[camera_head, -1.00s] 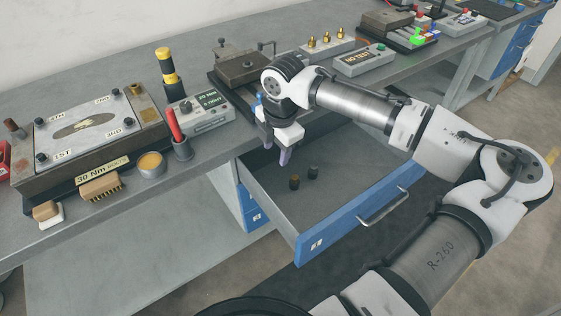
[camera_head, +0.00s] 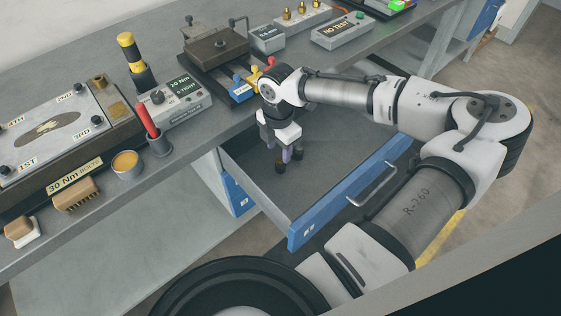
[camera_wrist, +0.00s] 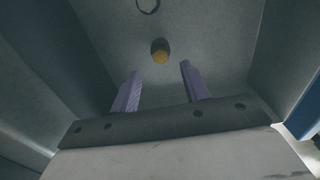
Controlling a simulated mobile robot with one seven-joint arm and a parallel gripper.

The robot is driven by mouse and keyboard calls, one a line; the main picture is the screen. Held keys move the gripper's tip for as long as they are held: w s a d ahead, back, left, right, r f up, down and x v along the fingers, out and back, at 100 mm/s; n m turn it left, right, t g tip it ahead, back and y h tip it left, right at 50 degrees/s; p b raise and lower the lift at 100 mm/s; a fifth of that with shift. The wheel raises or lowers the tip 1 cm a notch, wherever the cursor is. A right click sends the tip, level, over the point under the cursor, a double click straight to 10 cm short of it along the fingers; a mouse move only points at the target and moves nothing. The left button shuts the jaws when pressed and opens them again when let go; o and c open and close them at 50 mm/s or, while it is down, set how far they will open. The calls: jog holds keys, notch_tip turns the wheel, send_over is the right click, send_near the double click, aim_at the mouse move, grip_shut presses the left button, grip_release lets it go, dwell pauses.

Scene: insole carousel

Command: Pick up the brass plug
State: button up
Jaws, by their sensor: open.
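The brass plug (camera_wrist: 160,52) stands in the open drawer. It has a dark body and a dull golden end, and it shows near the top centre of the wrist view. In the head view, a small dark piece (camera_head: 280,167) at my fingers appears to be this plug. My gripper (camera_wrist: 160,68) is open, pointing down inside the drawer with its two purple fingers apart. In the wrist view the plug lies just beyond the fingertips, roughly centred between them. In the head view my gripper (camera_head: 286,156) partly hides the plug, so contact cannot be told.
A second small dark piece (camera_head: 298,154) stands close beside the plug. A dark ring (camera_wrist: 148,5) shows at the wrist view's top edge. The drawer's blue front (camera_head: 350,192) and grey walls surround my gripper. Other drawer floor is clear. The bench edge is close behind.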

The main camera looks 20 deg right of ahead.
notch_tip(320, 180, down, 5)
jog(key=shift+d+r+p, duration=0.1)
jog(key=shift+p, duration=0.25)
jog(key=shift+c, duration=0.5)
grip_shut()
